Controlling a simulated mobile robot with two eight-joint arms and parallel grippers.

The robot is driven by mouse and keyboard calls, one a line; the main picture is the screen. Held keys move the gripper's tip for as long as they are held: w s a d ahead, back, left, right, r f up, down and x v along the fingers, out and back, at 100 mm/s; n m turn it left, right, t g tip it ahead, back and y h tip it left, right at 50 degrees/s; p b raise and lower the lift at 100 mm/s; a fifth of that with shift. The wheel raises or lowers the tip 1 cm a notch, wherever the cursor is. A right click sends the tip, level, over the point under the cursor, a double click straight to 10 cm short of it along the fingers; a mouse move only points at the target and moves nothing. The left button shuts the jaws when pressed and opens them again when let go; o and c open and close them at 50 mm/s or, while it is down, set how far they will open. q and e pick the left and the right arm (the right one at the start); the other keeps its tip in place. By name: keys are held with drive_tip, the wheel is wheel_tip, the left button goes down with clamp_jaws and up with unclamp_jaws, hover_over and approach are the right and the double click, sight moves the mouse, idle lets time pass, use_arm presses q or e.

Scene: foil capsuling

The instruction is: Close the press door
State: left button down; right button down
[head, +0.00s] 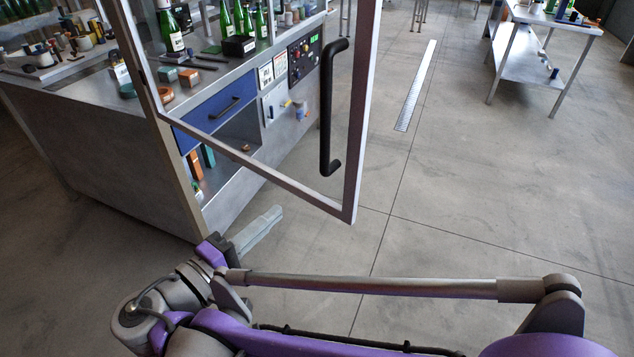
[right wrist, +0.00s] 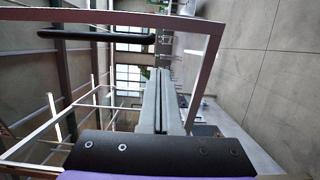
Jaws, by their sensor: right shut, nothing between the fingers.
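The press door (head: 361,120) is a metal-framed clear panel standing open, swung out from the bench at the left post. Its long black handle (head: 326,110) is upright near the free edge. The door frame (right wrist: 213,60) and handle (right wrist: 95,36) also show in the right wrist view, turned sideways. My right gripper (head: 272,216) is shut and empty, pointing up and right below the door's lower bar in the head view. Its closed fingers (right wrist: 163,95) show in the right wrist view. I cannot tell whether they touch the door. My left gripper is not in view.
The steel bench (head: 100,135) at left carries green bottles (head: 171,30), small parts and a button panel (head: 304,58), with a blue drawer (head: 215,105) below. A side table (head: 550,17) stands at far right. The grey floor to the right is open.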

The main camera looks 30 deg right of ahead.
approach(319, 174)
drive_tip(key=d+r, duration=0.1)
drive_tip(key=d, duration=0.1)
drive_tip(key=d+r, duration=0.1)
drive_tip(key=d, duration=0.1)
drive_tip(key=w+d+r, duration=0.1)
drive_tip(key=d, duration=0.2)
drive_tip(key=shift+r, duration=0.15)
drive_tip(key=shift+w+d, duration=0.1)
